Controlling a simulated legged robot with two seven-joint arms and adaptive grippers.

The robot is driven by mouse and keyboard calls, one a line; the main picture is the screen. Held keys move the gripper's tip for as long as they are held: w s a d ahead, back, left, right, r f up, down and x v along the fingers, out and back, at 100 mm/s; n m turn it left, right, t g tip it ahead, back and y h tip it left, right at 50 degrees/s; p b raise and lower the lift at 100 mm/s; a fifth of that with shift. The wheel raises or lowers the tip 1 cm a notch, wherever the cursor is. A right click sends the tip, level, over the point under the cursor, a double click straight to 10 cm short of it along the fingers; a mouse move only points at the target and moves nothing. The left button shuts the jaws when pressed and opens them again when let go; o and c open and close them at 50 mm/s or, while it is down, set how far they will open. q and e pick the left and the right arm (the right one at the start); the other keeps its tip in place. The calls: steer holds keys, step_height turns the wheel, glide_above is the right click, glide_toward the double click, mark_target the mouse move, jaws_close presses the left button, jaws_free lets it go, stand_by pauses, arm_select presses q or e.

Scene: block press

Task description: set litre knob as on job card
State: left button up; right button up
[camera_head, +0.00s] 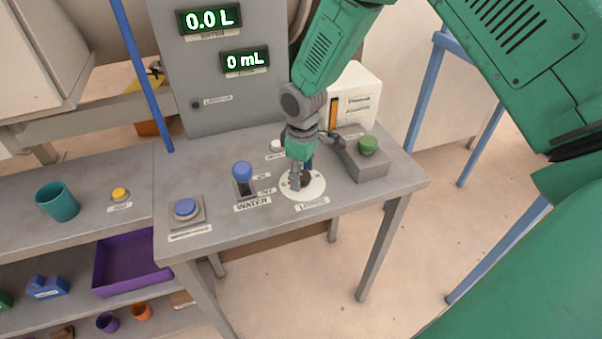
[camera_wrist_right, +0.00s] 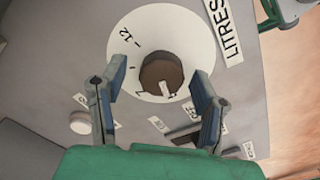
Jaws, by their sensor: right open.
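The litre knob is a dark brown round knob (camera_wrist_right: 162,74) on a white dial plate (camera_head: 314,187). The wrist view shows the dial's number 12, tick marks and the LITRES label (camera_wrist_right: 227,30). A pale mark shows on the knob's side. My right gripper (camera_head: 300,184) is over the dial in the head view, largely hiding the knob. In the wrist view its two fingers (camera_wrist_right: 160,105) are apart, one to each side of the knob's lower part, and nothing is held between them. Whether they touch the knob cannot be told. The job card is not clearly seen. My left gripper is not in view.
A blue water lever (camera_head: 242,170) and a blue button (camera_head: 185,208) are left of the dial. A green button (camera_head: 368,145) on a grey box is at right. The displays read 0.0 L (camera_head: 209,20) and 0 mL (camera_head: 245,62). A teal cup (camera_head: 57,202) stands on the left bench.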

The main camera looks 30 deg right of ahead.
mark_target(302, 173)
step_height(302, 173, up, 12)
steer(key=shift+w+f, duration=0.15)
stand_by(0.3)
steer(key=shift+f, duration=0.1)
stand_by(0.3)
